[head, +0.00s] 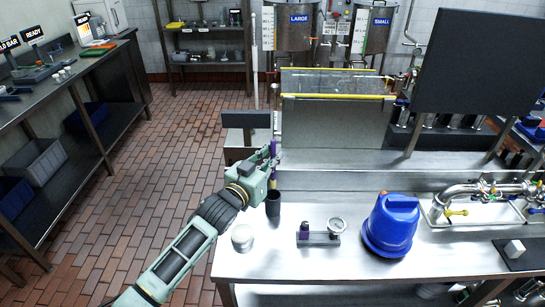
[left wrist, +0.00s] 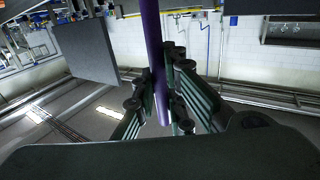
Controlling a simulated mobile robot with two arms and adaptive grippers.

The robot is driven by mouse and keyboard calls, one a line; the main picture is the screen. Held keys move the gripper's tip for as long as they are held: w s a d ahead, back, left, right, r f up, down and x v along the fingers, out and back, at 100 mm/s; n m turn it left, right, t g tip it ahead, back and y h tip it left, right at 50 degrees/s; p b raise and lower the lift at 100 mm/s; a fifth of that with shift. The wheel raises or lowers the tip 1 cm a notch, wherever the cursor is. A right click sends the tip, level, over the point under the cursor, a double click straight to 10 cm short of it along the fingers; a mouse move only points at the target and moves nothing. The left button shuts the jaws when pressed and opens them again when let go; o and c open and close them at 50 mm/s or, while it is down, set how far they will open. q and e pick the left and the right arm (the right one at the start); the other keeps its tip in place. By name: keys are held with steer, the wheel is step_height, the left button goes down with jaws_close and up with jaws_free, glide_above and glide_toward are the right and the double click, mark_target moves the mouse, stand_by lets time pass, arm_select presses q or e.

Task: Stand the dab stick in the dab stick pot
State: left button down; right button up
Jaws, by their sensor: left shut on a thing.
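My left gripper (head: 272,158) is shut on the purple dab stick (head: 274,178), which stands upright over the near left part of the steel table. In the left wrist view, the dab stick (left wrist: 153,45) runs between the fingers (left wrist: 172,85). The dark dab stick pot (head: 273,206) is a narrow cylinder just below the gripper. The stick's lower end is close to the pot's mouth; I cannot tell whether it is inside. Part of what looks like my right gripper (head: 490,293) shows at the lower right edge, and its fingers are not clear.
A pale round jar (head: 242,237) stands close to the pot, front left. A gauge on a small stand (head: 336,227) and a large blue container (head: 391,225) stand to the right. Pipes with valves (head: 485,190) are farther right. The table's left edge is near the pot.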

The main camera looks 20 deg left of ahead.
mark_target(272, 178)
arm_select(q)
steer(key=shift+f+b, duration=0.6)
steer(key=shift+f, duration=0.35)
steer(key=shift+f+b, duration=0.55)
steer(key=shift+f, duration=0.4)
step_height(272, 178, down, 2)
steer(key=shift+b, duration=0.65)
steer(key=shift+f+b, duration=0.6)
steer(key=shift+f, duration=0.35)
arm_select(e)
step_height(272, 178, down, 6)
steer(key=shift+s+a+r, duration=0.15)
steer(key=shift+r, duration=0.1)
arm_select(q)
steer(key=c, duration=1.7)
jaws_free()
arm_select(e)
steer(key=shift+a, duration=0.1)
arm_select(q)
steer(key=v, duration=1.2)
